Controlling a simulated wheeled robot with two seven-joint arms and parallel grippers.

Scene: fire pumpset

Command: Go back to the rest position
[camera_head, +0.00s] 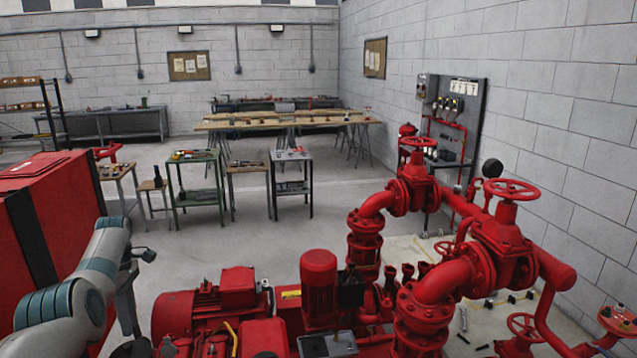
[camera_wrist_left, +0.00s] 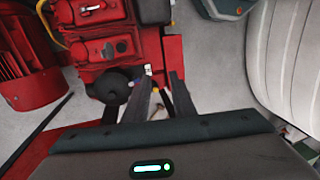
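My left arm comes in from the left in the head view, in front of a red cabinet (camera_head: 65,205). My left gripper (camera_wrist_left: 162,76) shows in the left wrist view with its two dark fingers apart. I see nothing held between them. Beyond the fingers are red pump parts (camera_wrist_left: 105,45) and the pale floor. In the head view the gripper's fingertips are not clear. My right gripper is not in view.
The red pumpset, with a motor (camera_head: 319,285), pipes and a valve handwheel (camera_head: 510,189), fills the front middle and right. Small work tables (camera_head: 195,182) and a long wooden bench (camera_head: 285,120) stand farther back. Grey floor (camera_head: 240,235) is free between.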

